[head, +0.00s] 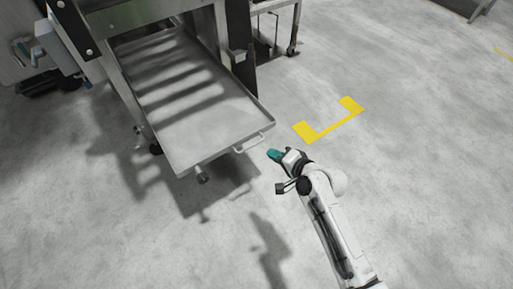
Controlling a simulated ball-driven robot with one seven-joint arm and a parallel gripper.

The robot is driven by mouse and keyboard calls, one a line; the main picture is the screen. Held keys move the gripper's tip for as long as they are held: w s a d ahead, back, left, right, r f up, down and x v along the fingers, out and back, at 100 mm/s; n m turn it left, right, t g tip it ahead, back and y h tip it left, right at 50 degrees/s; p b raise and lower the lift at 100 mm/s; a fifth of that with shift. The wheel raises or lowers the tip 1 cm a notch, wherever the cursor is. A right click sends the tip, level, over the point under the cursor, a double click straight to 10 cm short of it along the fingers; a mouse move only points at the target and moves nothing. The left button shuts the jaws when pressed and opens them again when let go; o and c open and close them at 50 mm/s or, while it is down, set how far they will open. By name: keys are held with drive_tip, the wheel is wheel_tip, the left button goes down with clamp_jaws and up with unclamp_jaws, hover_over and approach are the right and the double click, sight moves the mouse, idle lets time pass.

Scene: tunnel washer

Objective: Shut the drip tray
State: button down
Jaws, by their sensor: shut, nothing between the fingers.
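The drip tray (205,129) is a wide, shallow metal tray in the upper left of the head view. It is pulled out from under the steel washer (152,13) and its inside looks empty. A small bar handle (255,143) sits on its front edge, towards the right corner. My gripper (271,154), with teal fingertips, is shut and empty. It is just right of and slightly below the handle in the picture, and a small gap shows between them.
A wheeled metal cart (277,27) stands behind, at the top. Yellow floor markings (331,122) lie right of the tray. A dark object (60,84) is on the floor at the left. The grey floor is clear at the right and in front.

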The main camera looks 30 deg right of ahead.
drive_tip(key=w+d+f+m+t+h+b, duration=0.2)
drive_tip(key=w+d+f+m+b, duration=0.1)
drive_tip(key=w+f+m+b, duration=0.15)
drive_tip(key=b, duration=0.2)
approach(254, 133)
drive_tip(key=shift+n, duration=0.35)
drive_tip(key=x, duration=0.5)
drive_tip(key=shift+w+d+f, duration=0.1)
drive_tip(key=shift+w+f, duration=0.05)
drive_tip(key=shift+f, duration=0.05)
drive_tip(key=shift+w+b, duration=0.35)
drive_tip(key=shift+w, duration=0.2)
